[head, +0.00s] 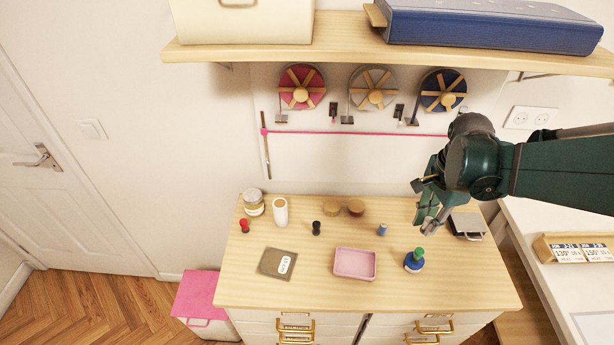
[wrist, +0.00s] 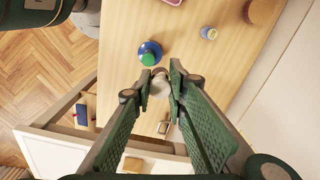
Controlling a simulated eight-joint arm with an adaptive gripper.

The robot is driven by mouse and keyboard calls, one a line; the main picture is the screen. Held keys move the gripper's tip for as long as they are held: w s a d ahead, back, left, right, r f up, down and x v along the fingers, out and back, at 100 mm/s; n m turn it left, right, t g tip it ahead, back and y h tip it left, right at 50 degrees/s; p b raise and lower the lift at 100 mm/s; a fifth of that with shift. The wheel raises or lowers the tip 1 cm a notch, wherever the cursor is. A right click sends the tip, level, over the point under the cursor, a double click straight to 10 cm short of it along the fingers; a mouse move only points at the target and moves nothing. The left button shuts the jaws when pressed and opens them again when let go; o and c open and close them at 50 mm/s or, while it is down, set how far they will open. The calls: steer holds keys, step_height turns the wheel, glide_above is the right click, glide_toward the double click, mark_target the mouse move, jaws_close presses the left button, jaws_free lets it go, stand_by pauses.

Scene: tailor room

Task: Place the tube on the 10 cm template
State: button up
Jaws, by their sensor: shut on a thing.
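My gripper (head: 426,220) is over the right part of the wooden table in the head view. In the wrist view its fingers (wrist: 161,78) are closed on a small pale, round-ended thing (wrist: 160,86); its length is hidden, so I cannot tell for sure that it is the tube. A flat dark square plate (head: 269,262) with a white label lies at the table's front left, apparently the template; its print is too small to read. A white upright cylinder (head: 280,213) stands at the back left.
A pink tray (head: 355,264) lies front centre. A blue bottle with a green top (head: 414,262) stands just in front of my gripper. Red (head: 244,226), black (head: 316,228) and blue (head: 382,230) spools and a jar (head: 253,203) stand around. A shelf (head: 350,53) overhangs the back.

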steer(key=w+a+n, duration=0.3)
steer(key=a+n, duration=0.1)
steer(key=a, duration=0.7)
steer(key=n, duration=1)
glide_above(277, 263)
steer(key=shift+f, duration=2.65)
steer(key=shift+s+f, duration=0.1)
steer(key=shift+f, duration=2.8)
steer(key=shift+f, duration=0.15)
steer(key=shift+f+b, duration=0.5)
steer(key=shift+f, duration=1.45)
